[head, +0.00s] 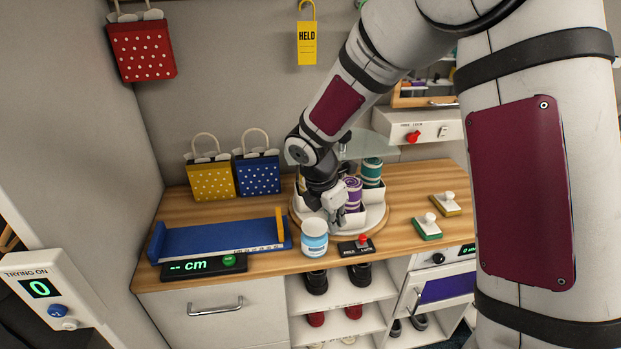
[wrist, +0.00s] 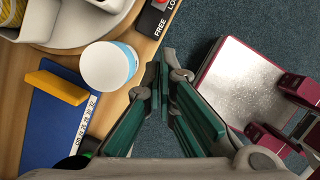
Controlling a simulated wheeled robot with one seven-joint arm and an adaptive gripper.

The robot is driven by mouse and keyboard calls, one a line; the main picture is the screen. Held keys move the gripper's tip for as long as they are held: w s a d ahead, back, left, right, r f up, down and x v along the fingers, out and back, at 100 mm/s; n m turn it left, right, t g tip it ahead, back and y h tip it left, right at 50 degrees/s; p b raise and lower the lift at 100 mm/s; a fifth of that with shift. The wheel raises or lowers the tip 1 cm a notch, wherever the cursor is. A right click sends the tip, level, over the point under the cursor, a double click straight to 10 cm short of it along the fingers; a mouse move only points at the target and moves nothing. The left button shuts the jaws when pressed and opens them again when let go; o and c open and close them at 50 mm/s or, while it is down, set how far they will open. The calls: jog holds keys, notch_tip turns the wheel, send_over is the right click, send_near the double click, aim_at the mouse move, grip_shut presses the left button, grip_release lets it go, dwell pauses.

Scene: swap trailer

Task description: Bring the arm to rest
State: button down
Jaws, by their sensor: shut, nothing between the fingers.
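My arm reaches in from the upper right in the head view, bent down over the wooden counter (head: 405,212). My gripper (head: 338,222) is at the front of the round white turntable (head: 376,218), close to the white and blue cup (head: 314,238). In the wrist view my gripper (wrist: 164,78) has its green fingers together with nothing between them. The cup (wrist: 108,66) stands on the counter beside the fingertips, with a small gap in that view. The arm partly hides the turntable and its rolls.
A blue measuring board (head: 215,240) with a yellow slider lies to the left. The lock switch (head: 356,247) sits at the counter's front edge. Yellow (head: 212,180) and blue (head: 258,173) bags stand at the back. Two stamps (head: 427,227) lie right. Shoe shelves (head: 335,292) are below.

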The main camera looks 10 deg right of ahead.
jog(key=s+d+r+m+t, duration=0.1)
jog(key=s+d+r+m, duration=0.1)
jog(key=s+r+m, duration=0.5)
jog(key=s+d+r+m, duration=0.2)
jog(key=s+r+m, duration=0.25)
jog(key=r, duration=0.45)
jog(key=s+a+r+m+t+y, duration=0.1)
jog(key=s+r+m, duration=0.4)
jog(key=s+m, duration=0.7)
jog(key=shift+s+r+t+y, duration=0.25)
jog(key=shift+s+t+y, duration=0.7)
jog(key=shift+s, duration=0.25)
